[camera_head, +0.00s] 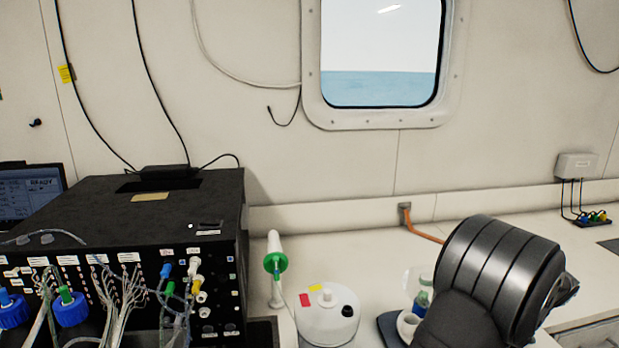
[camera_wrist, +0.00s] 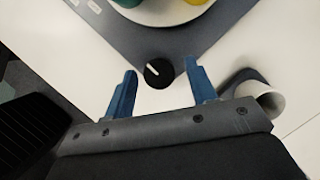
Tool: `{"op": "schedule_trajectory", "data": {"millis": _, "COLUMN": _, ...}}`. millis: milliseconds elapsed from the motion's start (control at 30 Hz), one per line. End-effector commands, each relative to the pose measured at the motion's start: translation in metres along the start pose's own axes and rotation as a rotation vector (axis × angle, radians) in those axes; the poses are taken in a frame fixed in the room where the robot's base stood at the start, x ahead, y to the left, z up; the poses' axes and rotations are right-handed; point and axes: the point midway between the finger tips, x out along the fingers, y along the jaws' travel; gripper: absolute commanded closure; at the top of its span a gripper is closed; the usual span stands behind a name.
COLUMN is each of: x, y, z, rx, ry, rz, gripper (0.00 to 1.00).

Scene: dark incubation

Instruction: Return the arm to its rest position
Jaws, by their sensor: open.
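My gripper (camera_wrist: 160,88) shows in the wrist view with its two blue fingers spread apart and nothing between them. A black round knob with a white mark (camera_wrist: 158,72) lies beyond the fingertips, at the edge of a dark grey plate. In the head view my dark arm (camera_head: 500,270) stands at the lower right over the bench. It hides part of the bench and the things behind it. The gripper's fingers do not show in the head view.
A black instrument box (camera_head: 120,215) with tubes and cables fills the left. A white round container (camera_head: 327,322) and a white-green filter piece (camera_head: 274,262) stand mid-bench. A white cup (camera_wrist: 262,98) is right of the fingers. The bench (camera_head: 350,240) is clear at the back middle.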

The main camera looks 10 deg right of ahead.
Motion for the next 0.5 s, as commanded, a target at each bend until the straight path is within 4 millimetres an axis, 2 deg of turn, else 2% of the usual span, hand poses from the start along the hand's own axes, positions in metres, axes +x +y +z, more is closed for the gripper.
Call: {"op": "schedule_trajectory", "data": {"millis": 500, "x": 0.0001, "y": 0.0047, "z": 0.0013, "rx": 0.488, "ry": 0.000, "rz": -0.203, "gripper": 0.48}}
